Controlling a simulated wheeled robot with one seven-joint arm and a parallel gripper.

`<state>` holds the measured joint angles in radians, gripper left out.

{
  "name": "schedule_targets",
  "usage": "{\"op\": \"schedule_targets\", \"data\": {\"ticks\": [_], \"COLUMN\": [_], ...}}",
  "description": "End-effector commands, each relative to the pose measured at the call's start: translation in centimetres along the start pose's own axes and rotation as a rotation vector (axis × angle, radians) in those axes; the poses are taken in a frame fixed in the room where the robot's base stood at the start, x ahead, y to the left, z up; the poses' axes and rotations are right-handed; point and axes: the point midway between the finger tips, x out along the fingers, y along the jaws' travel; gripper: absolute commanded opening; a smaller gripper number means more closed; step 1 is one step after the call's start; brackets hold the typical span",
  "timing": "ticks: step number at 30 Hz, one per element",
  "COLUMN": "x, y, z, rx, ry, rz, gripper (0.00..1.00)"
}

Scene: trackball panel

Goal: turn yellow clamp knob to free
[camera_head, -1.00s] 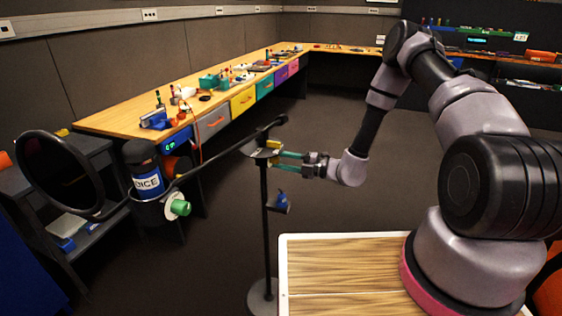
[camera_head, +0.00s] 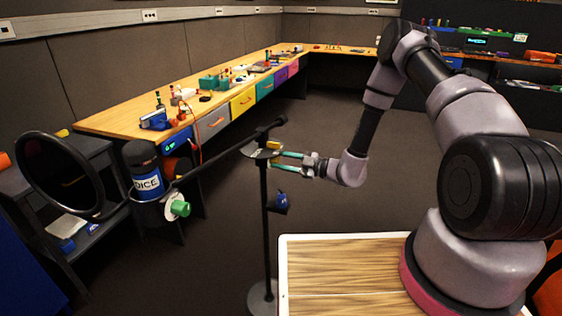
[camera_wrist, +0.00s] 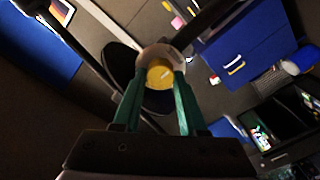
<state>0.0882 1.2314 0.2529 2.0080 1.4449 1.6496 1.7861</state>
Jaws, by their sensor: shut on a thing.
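The yellow clamp knob (camera_wrist: 160,74) sits between the green fingertips of my gripper (camera_wrist: 159,88) in the wrist view. The gripper is shut on it. A light mark shows on the knob's face, but I cannot tell which setting it stands for. In the head view, my gripper (camera_head: 277,162) reaches in from the right to the clamp at the top of a black upright stand (camera_head: 264,215). A long dark boom (camera_head: 215,160) passes through this clamp. The knob is a small yellow patch there, partly hidden by the fingers.
A blue object (camera_head: 280,203) hangs on the stand. A wooden-topped table (camera_head: 345,270) is below my arm.

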Motion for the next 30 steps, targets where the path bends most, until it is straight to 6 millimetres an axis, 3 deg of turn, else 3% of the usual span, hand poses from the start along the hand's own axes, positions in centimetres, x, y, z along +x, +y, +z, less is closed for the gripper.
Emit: {"op": "schedule_targets", "data": {"ticks": [17,18,20,21,30], "x": [-0.15,-0.15,-0.14,-0.13,-0.17], "y": [-0.07,-0.07,-0.06,-0.05,-0.01], "z": [0.15,0.15,0.14,0.13,0.07], "rx": [0.037,0.037,0.036,0.036,0.035], "ry": [-0.004,-0.004,-0.004,-0.003,-0.002], "rz": [-0.002,-0.001,-0.001,-0.001,-0.001], "gripper": [0.0,0.45,0.68,0.71,0.71]}}
